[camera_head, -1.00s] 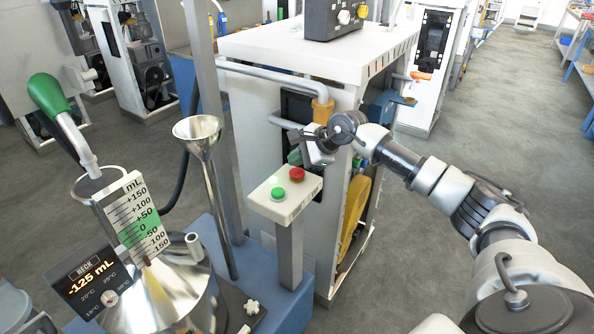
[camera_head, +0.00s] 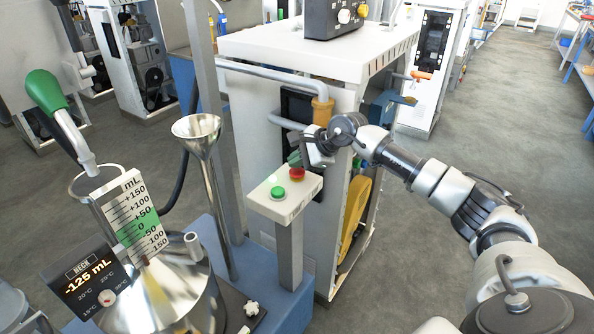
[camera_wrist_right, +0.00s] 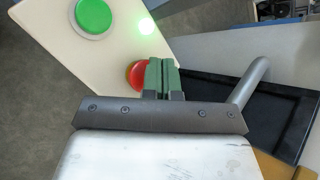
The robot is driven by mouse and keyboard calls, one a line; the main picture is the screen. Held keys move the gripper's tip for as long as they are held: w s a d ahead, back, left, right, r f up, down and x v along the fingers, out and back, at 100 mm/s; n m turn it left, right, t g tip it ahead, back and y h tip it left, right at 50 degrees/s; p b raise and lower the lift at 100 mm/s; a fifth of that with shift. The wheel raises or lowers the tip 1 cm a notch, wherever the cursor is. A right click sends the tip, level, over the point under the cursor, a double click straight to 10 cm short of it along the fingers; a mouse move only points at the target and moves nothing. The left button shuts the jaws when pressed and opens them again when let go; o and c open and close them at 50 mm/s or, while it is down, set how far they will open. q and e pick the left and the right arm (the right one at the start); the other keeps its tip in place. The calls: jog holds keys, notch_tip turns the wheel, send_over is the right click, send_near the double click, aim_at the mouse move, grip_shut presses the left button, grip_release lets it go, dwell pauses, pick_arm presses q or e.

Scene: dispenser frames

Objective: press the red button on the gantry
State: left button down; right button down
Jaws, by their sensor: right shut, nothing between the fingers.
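The red button (camera_head: 297,173) is a round cap on the white button panel (camera_head: 262,199) on top of the grey gantry post. In the right wrist view the red button (camera_wrist_right: 137,75) shows beside and partly behind my fingertips. My right gripper (camera_head: 293,157) is shut and empty, with green fingers. It is right at the red button's far edge in the head view; I cannot tell whether it touches. In the wrist view the shut right fingers (camera_wrist_right: 162,74) overlap the button's right side. My left gripper is not in view.
A green button (camera_head: 277,193) sits next to the red one on the panel. A metal funnel (camera_head: 197,128) and a vessel with a -125 mL display (camera_head: 92,285) stand to the left. A white dispenser cabinet (camera_head: 247,105) with a pipe stands behind the panel.

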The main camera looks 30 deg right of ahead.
aim_at(297, 171)
jog(key=shift+f+b, duration=0.45)
jog(key=shift+f, duration=0.05)
dwell(0.4)
jog(key=shift+r, duration=0.15)
jog(key=shift+r+p, duration=0.45)
jog(key=shift+r, duration=0.3)
jog(key=shift+r+p, duration=1.4)
jog(key=shift+r, duration=1.15)
jog(key=shift+f, duration=0.1)
